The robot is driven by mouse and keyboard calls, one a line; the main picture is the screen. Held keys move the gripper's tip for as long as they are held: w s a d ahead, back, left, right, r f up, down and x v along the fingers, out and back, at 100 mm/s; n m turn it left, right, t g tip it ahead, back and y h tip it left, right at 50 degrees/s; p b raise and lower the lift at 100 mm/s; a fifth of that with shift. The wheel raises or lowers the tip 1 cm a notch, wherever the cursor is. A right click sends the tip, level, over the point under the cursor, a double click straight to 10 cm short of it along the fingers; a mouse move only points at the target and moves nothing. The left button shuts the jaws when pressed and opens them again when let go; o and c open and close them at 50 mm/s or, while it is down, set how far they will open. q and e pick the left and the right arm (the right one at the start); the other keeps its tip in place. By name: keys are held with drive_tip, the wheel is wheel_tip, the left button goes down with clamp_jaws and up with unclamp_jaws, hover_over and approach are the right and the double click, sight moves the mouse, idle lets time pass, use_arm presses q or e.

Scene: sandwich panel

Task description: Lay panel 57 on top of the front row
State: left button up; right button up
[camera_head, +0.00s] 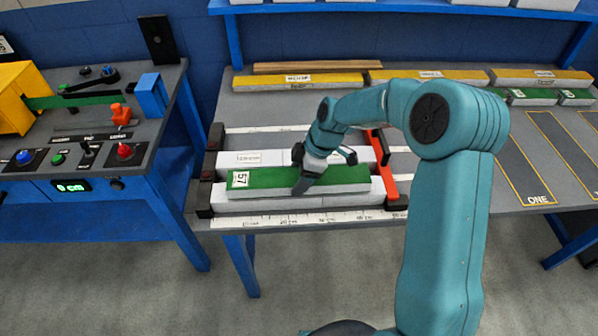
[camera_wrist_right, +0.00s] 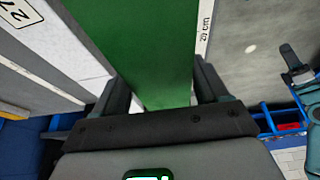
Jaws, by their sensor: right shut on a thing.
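Panel 57 (camera_head: 345,176) is a long green-topped panel with a white "57" label at its left end in the head view. My right gripper (camera_head: 303,187) is shut across its middle; in the wrist view the panel (camera_wrist_right: 150,40) runs between the two fingers. The panel lies lengthwise along the front row (camera_head: 320,204) of white panels, over it or on it; I cannot tell whether they touch. Its left end is near the dark stops. A white back row (camera_head: 250,158) lies behind it. My left gripper is not in view.
Black stops (camera_head: 205,198) stand at the rows' left end, a red bar (camera_head: 388,182) at the right. A white ruler strip (camera_head: 290,220) runs along the table's front edge. Yellow panels (camera_head: 300,81) lie at the back. A control bench (camera_head: 75,150) stands left.

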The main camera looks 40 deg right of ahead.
drive_tip(key=shift+f+b, duration=0.45)
idle(0.4)
drive_tip(key=o, duration=1.2)
drive_tip(key=shift+d+r, duration=0.15)
drive_tip(key=shift+r, duration=0.35)
drive_tip(key=v, duration=1.5)
drive_tip(key=shift+s+r, duration=0.15)
drive_tip(key=shift+r, duration=0.05)
